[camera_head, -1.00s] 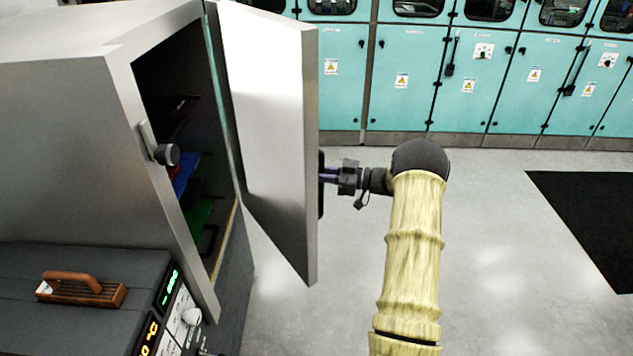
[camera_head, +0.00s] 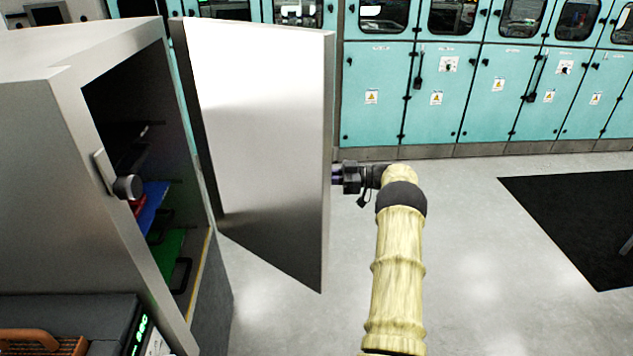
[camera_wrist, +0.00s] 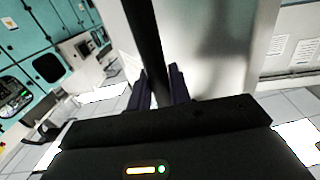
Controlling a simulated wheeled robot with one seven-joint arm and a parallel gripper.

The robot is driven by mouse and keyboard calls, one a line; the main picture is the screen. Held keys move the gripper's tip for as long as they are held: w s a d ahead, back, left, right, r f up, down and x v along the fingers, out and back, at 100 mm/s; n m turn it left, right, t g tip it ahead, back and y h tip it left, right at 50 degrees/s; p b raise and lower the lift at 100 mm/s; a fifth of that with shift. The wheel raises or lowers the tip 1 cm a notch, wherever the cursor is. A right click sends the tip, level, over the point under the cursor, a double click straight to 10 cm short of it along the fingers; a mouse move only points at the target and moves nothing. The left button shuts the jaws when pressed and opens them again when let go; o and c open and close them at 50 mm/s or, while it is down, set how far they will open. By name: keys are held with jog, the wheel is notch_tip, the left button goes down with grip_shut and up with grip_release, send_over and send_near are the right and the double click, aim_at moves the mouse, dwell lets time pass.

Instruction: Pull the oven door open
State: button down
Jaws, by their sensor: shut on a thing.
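The oven (camera_head: 40,130) stands at the left in the head view, its front opening showing. The oven door (camera_head: 262,120) is a silver panel that stands well open, hinged at the far side of the opening. My gripper (camera_head: 338,176) is at the door's outer face, partly hidden behind the door's edge. In the wrist view, the two purple fingers (camera_wrist: 163,88) are shut on a dark vertical bar, the door handle (camera_wrist: 146,50). The handle is hidden behind the door in the head view.
A blue tray (camera_head: 153,205) and a green tray (camera_head: 166,250) sit inside the oven. A black latch knob (camera_head: 128,187) is on the oven's front frame. Teal cabinets (camera_head: 480,90) line the back. Grey floor (camera_head: 450,240) is clear at the right, with a black mat (camera_head: 580,225).

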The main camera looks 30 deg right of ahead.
jog(key=shift+w+d, duration=0.4)
jog(key=shift+w, duration=0.05)
jog(key=shift+r, duration=0.1)
jog(key=c, duration=1.3)
grip_release()
jog(key=shift+w, duration=0.1)
jog(key=shift+c, duration=0.2)
jog(key=shift+d, duration=0.15)
jog(key=b+v, duration=0.1)
jog(key=v, duration=0.6)
jog(key=shift+d+b, duration=0.2)
jog(key=shift+b, duration=0.2)
